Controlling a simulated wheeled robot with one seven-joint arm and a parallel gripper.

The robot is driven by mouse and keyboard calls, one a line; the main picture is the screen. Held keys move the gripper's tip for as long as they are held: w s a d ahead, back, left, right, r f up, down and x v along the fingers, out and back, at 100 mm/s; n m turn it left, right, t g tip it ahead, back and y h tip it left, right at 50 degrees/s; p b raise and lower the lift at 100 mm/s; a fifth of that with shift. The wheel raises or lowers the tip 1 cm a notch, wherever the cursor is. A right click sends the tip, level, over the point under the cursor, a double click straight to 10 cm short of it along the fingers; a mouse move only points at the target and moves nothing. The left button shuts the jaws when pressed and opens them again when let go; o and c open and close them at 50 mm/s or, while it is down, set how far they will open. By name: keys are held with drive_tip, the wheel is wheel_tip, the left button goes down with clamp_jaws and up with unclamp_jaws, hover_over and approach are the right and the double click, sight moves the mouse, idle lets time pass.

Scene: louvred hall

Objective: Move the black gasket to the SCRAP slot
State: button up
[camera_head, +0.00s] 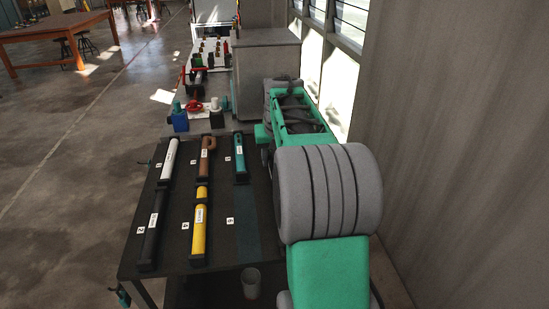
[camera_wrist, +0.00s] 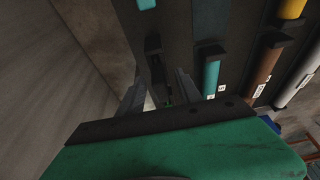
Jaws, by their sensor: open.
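I cannot pick out a black gasket for certain in either view. A black tube (camera_head: 152,228) with a white label lies in the holder numbered 2 at the near left of the dark rack table (camera_head: 180,262). No slot marked SCRAP can be read. My gripper (camera_wrist: 158,88) is open in the wrist view, its two fingers apart, with the dark table surface beyond. A small dark block (camera_wrist: 153,45) shows just past the fingertips. I see nothing held. My arm hides the right side of the table in the head view.
The table also holds a white tube (camera_head: 169,160), a brown bent pipe (camera_head: 206,157), a teal tube (camera_head: 240,157) and a yellow tube (camera_head: 199,230). A grey wall (camera_head: 450,130) stands close on the right. Floor is open left.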

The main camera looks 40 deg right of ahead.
drive_tip(key=p+v, duration=0.1)
drive_tip(key=v, duration=0.1)
drive_tip(key=p+v, duration=0.2)
drive_tip(key=w+p+v, duration=0.1)
drive_tip(key=p+v, duration=0.1)
drive_tip(key=v, duration=0.1)
drive_tip(key=shift+d+r, duration=0.15)
drive_tip(key=shift+s, duration=0.1)
